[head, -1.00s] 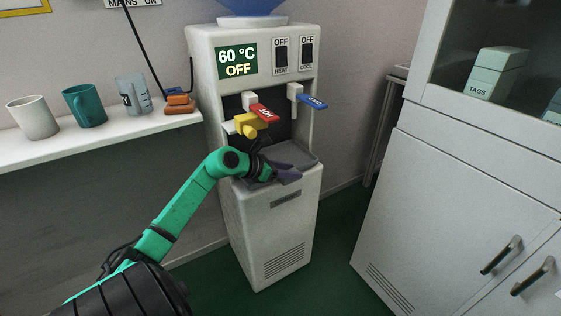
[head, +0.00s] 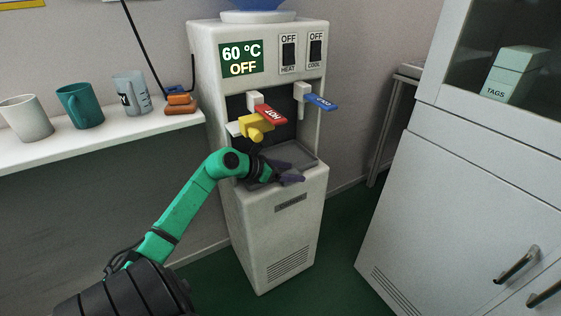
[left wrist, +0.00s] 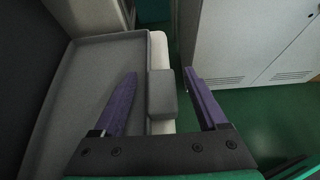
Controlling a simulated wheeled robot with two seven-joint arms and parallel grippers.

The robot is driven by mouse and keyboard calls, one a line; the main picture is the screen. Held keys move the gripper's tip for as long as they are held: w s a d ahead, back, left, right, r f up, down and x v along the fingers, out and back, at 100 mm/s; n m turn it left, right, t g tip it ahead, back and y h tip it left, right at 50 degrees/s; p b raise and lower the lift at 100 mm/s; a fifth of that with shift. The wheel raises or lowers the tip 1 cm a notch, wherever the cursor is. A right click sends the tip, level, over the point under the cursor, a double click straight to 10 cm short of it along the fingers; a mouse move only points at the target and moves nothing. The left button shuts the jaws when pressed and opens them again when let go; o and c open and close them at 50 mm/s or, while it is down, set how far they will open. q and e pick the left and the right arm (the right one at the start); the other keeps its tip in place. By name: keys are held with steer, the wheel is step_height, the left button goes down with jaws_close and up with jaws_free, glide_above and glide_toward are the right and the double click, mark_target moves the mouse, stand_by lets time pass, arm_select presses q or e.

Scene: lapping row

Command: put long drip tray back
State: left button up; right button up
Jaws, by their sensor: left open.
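The long drip tray (head: 297,154) is a shallow grey tray in the recess of the white water dispenser (head: 280,215), below the taps. In the left wrist view the tray (left wrist: 85,75) fills the left side, and its grey front tab (left wrist: 161,95) sticks out past the dispenser's pale front edge. My left gripper (head: 299,173) is at the front of the tray. Its purple fingers (left wrist: 160,78) are open, one over the tray side and one beyond the tab, with the tab between them. The gripper hides part of the tray in the head view. My right gripper is not in view.
A red HOT tap (head: 270,114) with a yellow piece and a blue tap (head: 320,102) hang above the tray. A shelf (head: 90,145) with mugs stands left. A grey cabinet (head: 460,190) stands right, with green floor between.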

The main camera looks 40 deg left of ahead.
arm_select(q)
steer(key=shift+v, duration=1)
steer(key=s+a, duration=0.1)
steer(key=s, duration=0.2)
steer(key=s+a, duration=0.1)
steer(key=s, duration=0.3)
steer(key=s+a, duration=0.1)
steer(key=s, duration=0.3)
steer(key=shift+f+p, duration=0.1)
steer(key=shift+p, duration=0.3)
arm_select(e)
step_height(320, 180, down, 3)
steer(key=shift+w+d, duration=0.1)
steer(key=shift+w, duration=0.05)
arm_select(q)
steer(key=shift+w, duration=0.1)
